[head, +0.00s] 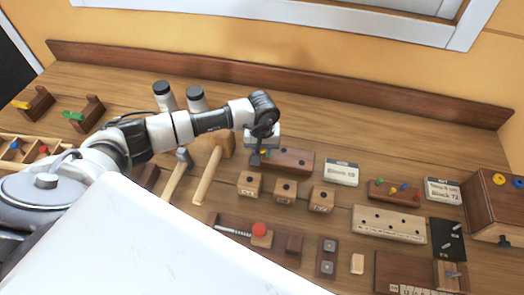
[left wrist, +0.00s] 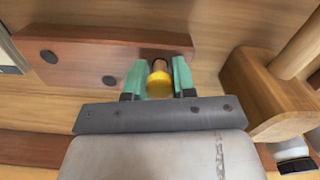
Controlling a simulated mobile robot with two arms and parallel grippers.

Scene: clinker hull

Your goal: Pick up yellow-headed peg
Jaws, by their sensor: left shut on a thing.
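The yellow-headed peg (left wrist: 159,86) is between the two green fingertips of my left gripper (left wrist: 159,80) in the left wrist view. The gripper is shut on it, and its yellow head faces the wrist camera. Behind the peg is the end of a reddish-brown block (left wrist: 85,52) with dark holes. I cannot tell whether the peg's lower end is in a hole or clear of it. In the head view my left gripper (head: 258,157) is at the left end of this block (head: 292,160) and hides the peg. My right gripper is not in view.
A wooden mallet (head: 208,173) lies close left of the gripper; its head (left wrist: 262,95) is beside it in the wrist view. Several small holed blocks (head: 285,190) stand in front. A label card (head: 341,173) and a rack with coloured pegs (head: 395,191) are to the right.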

